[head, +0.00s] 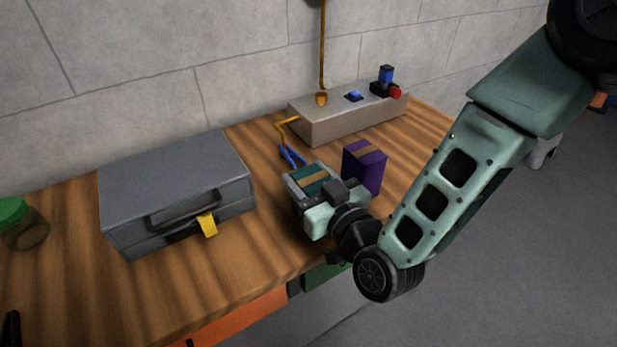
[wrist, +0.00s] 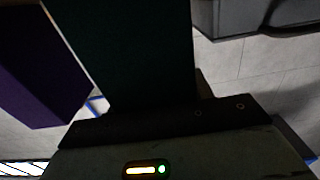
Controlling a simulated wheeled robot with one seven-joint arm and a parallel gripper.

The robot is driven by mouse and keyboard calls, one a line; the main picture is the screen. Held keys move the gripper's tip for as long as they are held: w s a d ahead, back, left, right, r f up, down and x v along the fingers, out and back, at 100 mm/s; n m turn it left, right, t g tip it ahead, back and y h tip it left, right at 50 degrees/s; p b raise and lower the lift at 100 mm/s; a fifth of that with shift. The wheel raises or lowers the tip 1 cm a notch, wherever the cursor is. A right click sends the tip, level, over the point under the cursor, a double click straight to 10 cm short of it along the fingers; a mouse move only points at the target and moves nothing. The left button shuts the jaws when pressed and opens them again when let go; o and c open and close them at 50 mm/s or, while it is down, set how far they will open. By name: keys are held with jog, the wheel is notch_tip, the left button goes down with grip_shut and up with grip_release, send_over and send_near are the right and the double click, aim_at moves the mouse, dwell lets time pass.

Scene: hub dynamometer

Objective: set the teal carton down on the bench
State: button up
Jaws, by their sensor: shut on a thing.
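The teal carton (head: 309,176), with a brown stripe across its top, is between the fingers of my gripper (head: 313,184) in the head view, over the wooden bench (head: 275,228). My gripper is shut on it. In the wrist view the carton (wrist: 140,50) is a dark teal face running up from the gripper's palm. Its underside is hidden, so I cannot tell whether it touches the bench or is a little above it.
A purple carton (head: 364,166) stands close on the right. A grey case (head: 175,188) with a yellow tag is left, a green-lidded jar (head: 22,226) farther left. A beige control box (head: 345,114) stands behind. Bare bench lies between case and carton.

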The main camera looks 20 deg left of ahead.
jog(key=shift+f, duration=0.2)
jog(key=shift+f, duration=0.15)
jog(key=o, duration=1.1)
jog(key=shift+d+r, duration=0.1)
jog(key=shift+r, duration=0.15)
jog(key=shift+v, duration=5.95)
